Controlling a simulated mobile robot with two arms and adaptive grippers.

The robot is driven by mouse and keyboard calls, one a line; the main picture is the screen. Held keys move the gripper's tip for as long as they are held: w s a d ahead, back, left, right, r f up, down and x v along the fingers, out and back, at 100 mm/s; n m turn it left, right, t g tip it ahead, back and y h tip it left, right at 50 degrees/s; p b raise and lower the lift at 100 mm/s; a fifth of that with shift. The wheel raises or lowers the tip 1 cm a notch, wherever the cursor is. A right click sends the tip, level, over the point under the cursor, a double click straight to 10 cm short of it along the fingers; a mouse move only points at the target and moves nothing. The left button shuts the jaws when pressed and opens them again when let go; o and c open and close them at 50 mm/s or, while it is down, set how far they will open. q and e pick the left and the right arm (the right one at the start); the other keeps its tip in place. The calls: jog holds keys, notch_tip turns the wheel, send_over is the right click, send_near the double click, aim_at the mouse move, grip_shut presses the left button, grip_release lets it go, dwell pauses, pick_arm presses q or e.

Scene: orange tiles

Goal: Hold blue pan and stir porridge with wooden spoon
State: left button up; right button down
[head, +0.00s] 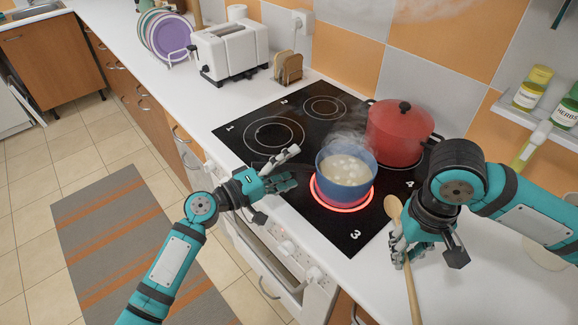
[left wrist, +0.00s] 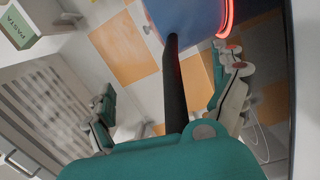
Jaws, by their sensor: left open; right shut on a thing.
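The blue pan (head: 331,177) of steaming pale porridge (head: 347,169) stands on the glowing burner (head: 345,204). My left gripper (head: 288,169) is open just left of the pan. In the left wrist view the black pan handle (left wrist: 174,85) runs between its spread fingers, and the blue pan side (left wrist: 185,14) shows at the top. My right gripper (head: 407,250) is shut on the wooden spoon (head: 411,295) above the counter, right of the hob. The spoon's rounded end (head: 392,205) points up and away, and its shaft is partly hidden by the fingers.
A red lidded pot (head: 399,140) stands close behind the pan on the black hob (head: 245,125). A white toaster (head: 231,52) and toast rack (head: 288,66) are at the back. A shelf with jars (head: 532,88) is at right. The hob's left burners are empty.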

pick_arm(q)
jog(key=shift+f, duration=0.1)
pick_arm(e)
jog(key=shift+f, duration=0.1)
pick_arm(q)
jog(key=shift+f+b, duration=0.7)
jog(key=shift+b, duration=0.25)
pick_arm(e)
jog(key=shift+f, duration=0.8)
pick_arm(q)
jog(key=c, duration=2)
jog(key=shift+r, duration=0.1)
